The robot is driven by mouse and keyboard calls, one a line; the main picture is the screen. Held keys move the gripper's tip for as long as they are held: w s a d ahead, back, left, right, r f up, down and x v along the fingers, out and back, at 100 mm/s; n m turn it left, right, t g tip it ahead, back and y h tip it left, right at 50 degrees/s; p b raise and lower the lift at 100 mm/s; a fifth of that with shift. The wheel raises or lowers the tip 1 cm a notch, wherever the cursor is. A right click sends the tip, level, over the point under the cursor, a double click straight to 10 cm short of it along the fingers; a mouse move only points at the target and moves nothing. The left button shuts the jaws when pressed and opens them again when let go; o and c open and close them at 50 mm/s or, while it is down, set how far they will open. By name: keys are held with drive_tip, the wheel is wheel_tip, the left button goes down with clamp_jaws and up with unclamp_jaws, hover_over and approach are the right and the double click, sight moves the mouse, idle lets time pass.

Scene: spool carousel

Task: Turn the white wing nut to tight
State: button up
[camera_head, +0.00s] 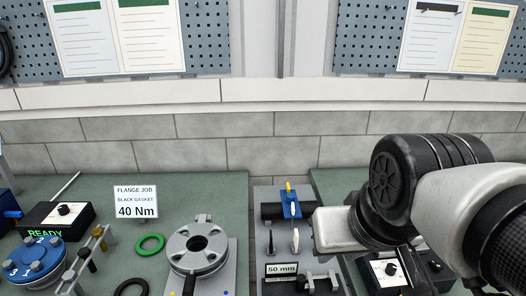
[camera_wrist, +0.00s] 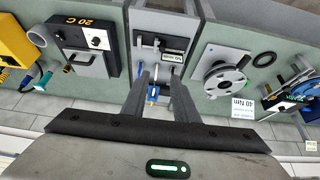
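I see no contact. The head view does not show the fingers clearly.
A "50 mm" sign (camera_head: 282,269) and a dark clamp-like fixture (camera_head: 319,282) are at the plate's front. A round flange (camera_head: 197,248) stands to the left, a control box (camera_head: 385,272) to the right. The tiled wall (camera_head: 270,152) is behind.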

drive_tip(key=w+b, duration=0.5)
drive_tip(key=w, duration=1.1)
drive_tip(key=g+b, duration=0.1)
drive_tip(key=b, duration=0.2)
approach(293, 206)
drive_tip(key=shift+m, duration=0.5)
drive_tip(key=x, duration=0.8)
drive_tip(key=shift+w+f+b, duration=0.1)
drive_tip(key=shift+f+b, duration=0.05)
drive_tip(key=shift+b, duration=0.25)
clamp_jaws()
